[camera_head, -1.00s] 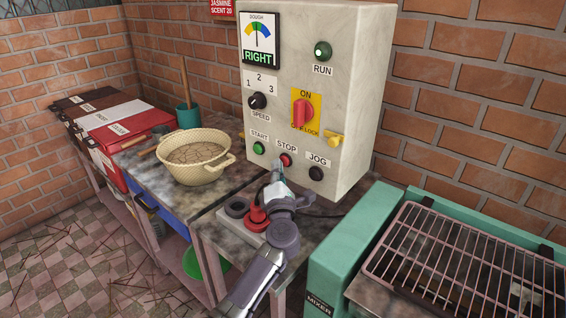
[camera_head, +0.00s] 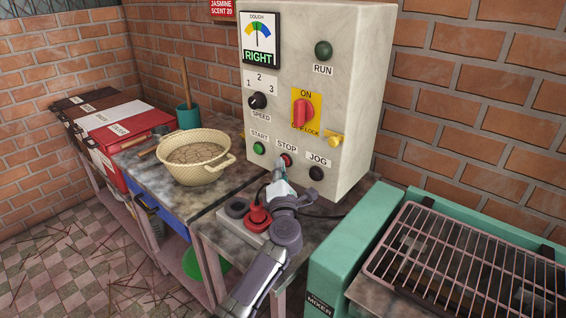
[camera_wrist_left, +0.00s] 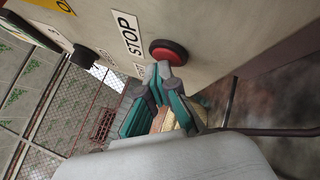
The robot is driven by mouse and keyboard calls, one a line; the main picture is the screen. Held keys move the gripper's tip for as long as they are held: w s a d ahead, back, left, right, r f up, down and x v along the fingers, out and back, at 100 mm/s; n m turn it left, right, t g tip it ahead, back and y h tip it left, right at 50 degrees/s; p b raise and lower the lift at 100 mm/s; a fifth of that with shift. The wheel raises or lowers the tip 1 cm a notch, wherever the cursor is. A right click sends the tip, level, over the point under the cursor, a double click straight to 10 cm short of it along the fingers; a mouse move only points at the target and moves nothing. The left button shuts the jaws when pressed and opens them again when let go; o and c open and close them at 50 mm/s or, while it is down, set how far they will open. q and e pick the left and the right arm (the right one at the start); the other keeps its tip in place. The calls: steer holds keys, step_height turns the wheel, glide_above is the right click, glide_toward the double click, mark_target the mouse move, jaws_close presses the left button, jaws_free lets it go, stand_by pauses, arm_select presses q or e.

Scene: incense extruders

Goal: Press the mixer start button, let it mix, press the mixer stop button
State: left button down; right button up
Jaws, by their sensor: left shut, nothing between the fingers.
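The grey control box (camera_head: 365,70) carries a green start button (camera_head: 259,148), a red stop button (camera_head: 287,159) and a black jog button (camera_head: 316,173). My left gripper (camera_head: 281,168) is shut and empty, its tips at the stop button and partly covering it. In the left wrist view the red stop button (camera_wrist_left: 168,52) sits right at the fingertips (camera_wrist_left: 160,70); I cannot tell whether it is pushed in. The green RUN lamp (camera_head: 323,51) is dark. The dough gauge (camera_head: 260,40) reads RIGHT. The teal mixer (camera_head: 350,240) stands at the lower right.
A metal grate (camera_head: 450,255) covers the mixer. Red ON rotary switch (camera_head: 302,112) is above the stop button.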

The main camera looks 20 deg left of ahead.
arm_select(q)
steer(key=shift+s+a+p, duration=0.25)
steer(key=shift+s+p, duration=0.35)
steer(key=shift+s, duration=0.3)
steer(key=s+p, duration=0.1)
steer(key=s+a, duration=0.1)
steer(key=s, duration=0.1)
steer(key=s+p, duration=0.1)
steer(key=shift+s+a+p, duration=0.35)
steer(key=shift+a, duration=0.05)
